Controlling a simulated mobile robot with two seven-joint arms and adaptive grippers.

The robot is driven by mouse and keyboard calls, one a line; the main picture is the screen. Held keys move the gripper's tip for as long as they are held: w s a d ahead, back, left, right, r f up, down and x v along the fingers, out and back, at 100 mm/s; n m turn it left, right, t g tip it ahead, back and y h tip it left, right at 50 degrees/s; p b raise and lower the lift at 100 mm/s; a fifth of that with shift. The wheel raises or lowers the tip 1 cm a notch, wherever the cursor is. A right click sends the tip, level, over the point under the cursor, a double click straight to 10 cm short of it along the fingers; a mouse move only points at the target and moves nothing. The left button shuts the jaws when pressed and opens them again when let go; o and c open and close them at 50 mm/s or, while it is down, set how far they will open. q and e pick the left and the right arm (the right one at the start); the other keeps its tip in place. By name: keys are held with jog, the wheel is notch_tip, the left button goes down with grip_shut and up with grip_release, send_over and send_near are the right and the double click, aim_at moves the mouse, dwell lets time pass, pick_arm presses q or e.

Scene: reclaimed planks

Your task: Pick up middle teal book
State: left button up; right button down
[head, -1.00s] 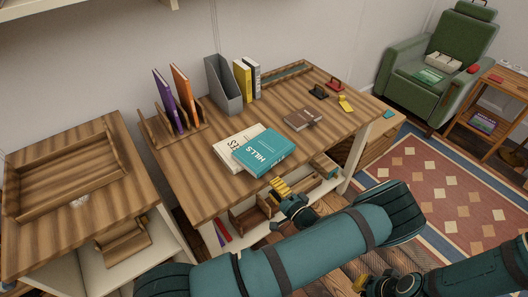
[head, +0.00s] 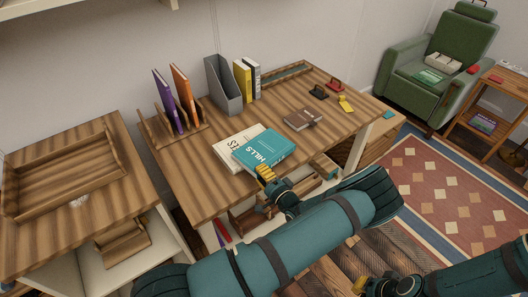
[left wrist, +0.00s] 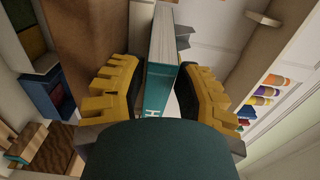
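The teal book (head: 264,147), with HILLS on its cover, lies flat on the desk near the front edge, partly over a cream book (head: 229,149). My left gripper (head: 264,173) is at the teal book's front edge. In the left wrist view the yellow fingers of my left gripper (left wrist: 157,75) stand apart on either side of the teal book (left wrist: 158,48), with narrow gaps showing. Part of the book's near end is hidden by the gripper body. My right gripper (head: 374,286) is low at the bottom right, and its fingers are not clear.
Open compartments lie under the desk's front edge.

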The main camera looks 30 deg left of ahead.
pick_arm(q)
grip_shut()
